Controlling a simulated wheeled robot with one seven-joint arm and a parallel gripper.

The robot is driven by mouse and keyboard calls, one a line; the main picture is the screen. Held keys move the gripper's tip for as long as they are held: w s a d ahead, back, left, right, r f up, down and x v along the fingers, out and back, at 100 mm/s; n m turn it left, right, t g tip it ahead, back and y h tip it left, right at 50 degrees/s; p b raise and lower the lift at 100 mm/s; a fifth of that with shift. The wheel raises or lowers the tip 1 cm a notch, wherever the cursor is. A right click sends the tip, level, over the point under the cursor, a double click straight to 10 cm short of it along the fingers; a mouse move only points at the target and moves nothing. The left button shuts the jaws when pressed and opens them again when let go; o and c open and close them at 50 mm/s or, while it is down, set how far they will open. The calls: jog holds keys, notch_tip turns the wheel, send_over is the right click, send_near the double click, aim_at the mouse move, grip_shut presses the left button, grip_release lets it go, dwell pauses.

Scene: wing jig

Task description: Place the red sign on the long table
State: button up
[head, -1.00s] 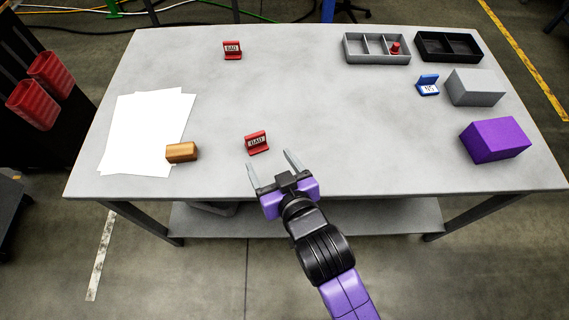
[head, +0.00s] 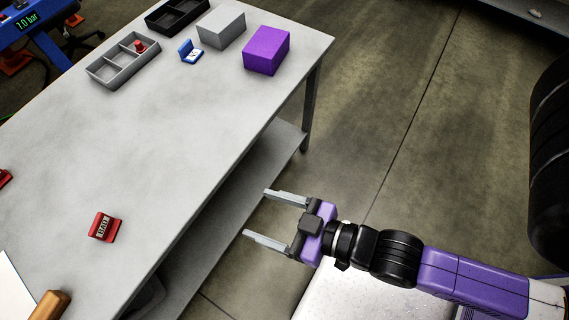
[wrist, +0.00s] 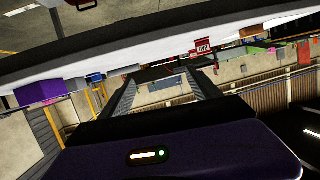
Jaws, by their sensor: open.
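A red sign with a "BAD" label (head: 104,227) stands on the grey table (head: 180,140), near its front edge. A second red sign (head: 4,178) is cut off by the left picture edge in the head view. My gripper (head: 256,214) is open and empty, with its fingers pointing left. In the head view it appears beyond the table's front edge, to the right of the labelled red sign and apart from it. In the wrist view the table shows as a tilted pale band, with a red sign (wrist: 203,47) above the open fingers (wrist: 160,80).
A grey divided tray (head: 103,74) holding a small red piece, a black tray (head: 176,14), a blue sign (head: 190,52), a grey box (head: 222,27) and a purple box (head: 267,50) stand at the table's far end. A brown block (head: 50,305) lies lower left. The table's middle is clear.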

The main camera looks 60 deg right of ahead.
jog(key=s+d+r+h, duration=0.1)
jog(key=s+d+r, duration=0.1)
jog(key=s+r, duration=0.1)
jog(key=s+d+r+m, duration=0.1)
jog(key=s+d+r, duration=0.1)
jog(key=s, duration=0.3)
jog(key=shift+s+d+r+t+h, duration=0.3)
jog(key=shift+s+d+r+h, duration=0.1)
jog(key=shift+r, duration=0.2)
